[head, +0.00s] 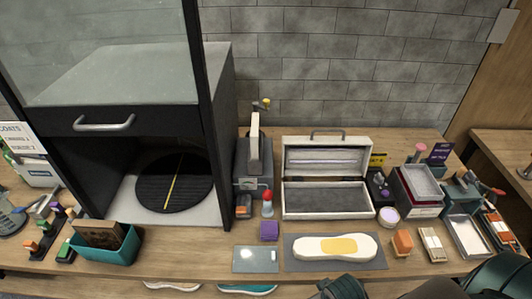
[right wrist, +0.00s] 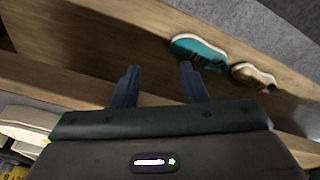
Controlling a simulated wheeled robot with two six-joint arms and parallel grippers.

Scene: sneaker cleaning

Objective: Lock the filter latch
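A dark booth cabinet (head: 215,110) stands at the left of the bench, with a silver bar handle (head: 104,123) across its black front panel. Under the panel is an open bay with a round black turntable (head: 175,183) bearing a yellow stripe. I cannot make out which part is the filter latch or whether it is locked. My right gripper (right wrist: 159,86) is open and empty in the right wrist view, its two fingers well apart in front of a wooden surface. Dark parts of my right arm show at the head view's lower right edge. My left gripper is not in view.
A teal bin (head: 104,247), a grey press (head: 252,165), an open grey case (head: 327,200) and a mat (head: 300,263) with a white sole form (head: 335,246) crowd the bench. A teal sneaker (right wrist: 198,50) and a beige sneaker (right wrist: 252,76) lie beyond my right gripper.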

